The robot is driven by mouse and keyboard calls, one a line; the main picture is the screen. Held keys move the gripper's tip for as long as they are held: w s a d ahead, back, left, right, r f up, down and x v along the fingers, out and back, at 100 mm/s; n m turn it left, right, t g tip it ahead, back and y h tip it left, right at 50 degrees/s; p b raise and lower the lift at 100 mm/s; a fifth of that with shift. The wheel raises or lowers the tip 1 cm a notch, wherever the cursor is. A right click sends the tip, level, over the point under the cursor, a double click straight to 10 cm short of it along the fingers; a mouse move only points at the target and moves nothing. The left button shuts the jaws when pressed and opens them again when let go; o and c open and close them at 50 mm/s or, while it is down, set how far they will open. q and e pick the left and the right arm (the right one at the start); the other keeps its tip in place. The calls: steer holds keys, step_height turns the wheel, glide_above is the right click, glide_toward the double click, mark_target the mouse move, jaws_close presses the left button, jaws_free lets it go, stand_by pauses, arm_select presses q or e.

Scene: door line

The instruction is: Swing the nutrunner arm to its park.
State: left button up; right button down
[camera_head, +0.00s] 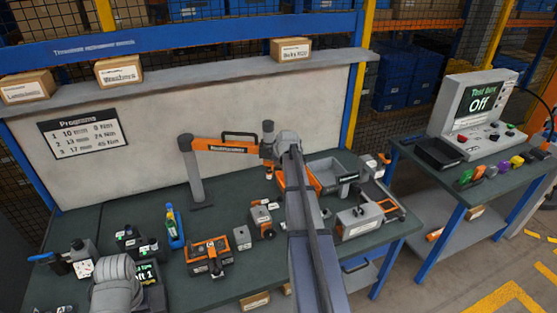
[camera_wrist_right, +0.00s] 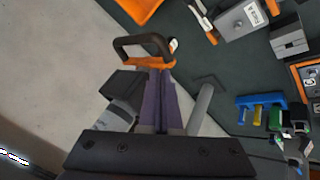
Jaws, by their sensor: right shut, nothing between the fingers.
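The nutrunner arm (camera_head: 228,147) is an orange beam on a grey post (camera_head: 194,172) at the back of the bench. A black loop handle (camera_head: 240,134) sits on top of it; the handle also shows in the right wrist view (camera_wrist_right: 145,42). The beam reaches right to a grey joint and hanging head (camera_head: 268,150), partly beside my right wrist. My right gripper (camera_wrist_right: 161,72) is shut and empty, its fingertips close to the orange part under the handle; I cannot tell if they touch. In the head view my arm hides its fingers.
The bench holds an orange tool block (camera_head: 208,258), a blue holder (camera_head: 175,228), a grey tray (camera_head: 325,170) and several small fixtures. A programme sign (camera_head: 83,132) hangs on the back panel. A test console (camera_head: 478,110) reading Off stands on the right table.

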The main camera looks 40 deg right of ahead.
arm_select(q)
step_height(320, 180, up, 8)
steer(key=p, duration=0.8)
steer(key=shift+s+d, duration=0.35)
steer(key=shift+s, duration=0.05)
arm_select(e)
steer(key=s+f+v, duration=0.1)
steer(key=v, duration=1)
steer(key=shift+s+r, duration=0.2)
steer(key=shift+s, duration=0.15)
steer(key=shift+f, duration=0.1)
